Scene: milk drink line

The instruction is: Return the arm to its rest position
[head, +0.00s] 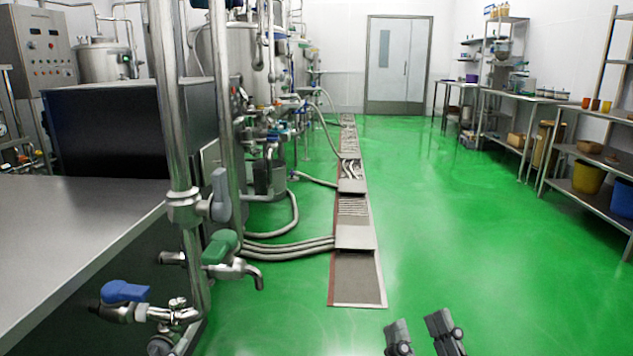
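My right gripper (421,334) shows at the bottom edge of the head view, right of centre. Its two dark grey fingers stand apart with green floor between them, and nothing is held. The rest of the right arm is below the picture. My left gripper and arm do not show in this view.
A metal pipe with a blue-handled valve (125,292), a green-handled tap (222,247) and a grey handle stands at the left, beside a steel counter (75,225). Hoses cross to a floor drain (356,278). Shelves (595,160) line the right. The green floor (450,220) between is clear.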

